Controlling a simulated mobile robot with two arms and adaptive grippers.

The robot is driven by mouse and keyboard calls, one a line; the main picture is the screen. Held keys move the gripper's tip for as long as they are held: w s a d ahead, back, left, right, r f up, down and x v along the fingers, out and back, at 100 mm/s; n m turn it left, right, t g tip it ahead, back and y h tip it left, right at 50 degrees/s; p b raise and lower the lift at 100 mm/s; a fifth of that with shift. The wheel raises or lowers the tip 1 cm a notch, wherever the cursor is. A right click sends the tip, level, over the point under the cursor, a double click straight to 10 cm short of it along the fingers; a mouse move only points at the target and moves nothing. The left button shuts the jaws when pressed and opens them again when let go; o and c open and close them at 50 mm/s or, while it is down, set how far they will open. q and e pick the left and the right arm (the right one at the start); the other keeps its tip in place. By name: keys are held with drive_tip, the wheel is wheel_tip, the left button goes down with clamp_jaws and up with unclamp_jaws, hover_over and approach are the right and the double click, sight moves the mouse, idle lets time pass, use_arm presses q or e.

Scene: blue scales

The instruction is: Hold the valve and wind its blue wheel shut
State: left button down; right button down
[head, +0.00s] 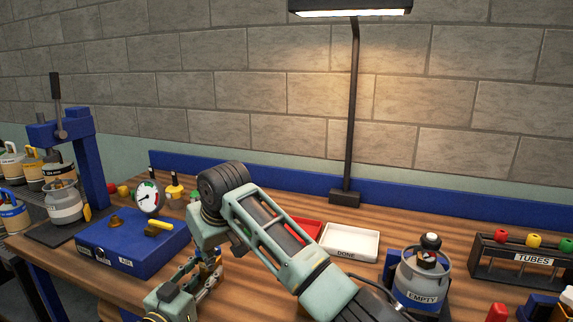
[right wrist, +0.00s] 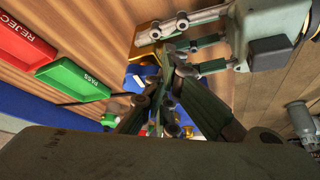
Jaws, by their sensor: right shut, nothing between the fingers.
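I cannot make out the valve or its blue wheel for certain. A yellow-brass piece (right wrist: 143,55) shows by the fingertips in the right wrist view, with blue behind it, but I cannot tell what it is. My right gripper (head: 215,262) points down over the bench in the head view. In the right wrist view its fingers (right wrist: 168,75) meet, shut and empty. My left gripper (head: 203,284) comes in low beside it. In the right wrist view the left fingers (right wrist: 165,35) reach in close to mine on the right. What lies between them is hidden.
A blue box (head: 120,252) with a gauge (head: 148,197) stands left of the grippers, near a blue press (head: 90,165). Right are a white DONE tray (head: 350,243), an EMPTY cylinder (head: 420,280) and a TUBES rack (head: 520,260). REJECT (right wrist: 25,40) and PASS (right wrist: 75,80) trays show too.

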use_arm(q)
drive_tip(key=shift+a, duration=0.1)
use_arm(e)
drive_tip(key=shift+d, duration=0.2)
drive_tip(key=shift+s+f, duration=0.1)
use_arm(q)
drive_tip(key=shift+w, duration=0.1)
drive_tip(key=shift+a, duration=0.1)
use_arm(e)
wheel_tip(320, 180, up, 6)
drive_tip(key=shift+s, duration=0.35)
drive_tip(key=shift+d, duration=0.15)
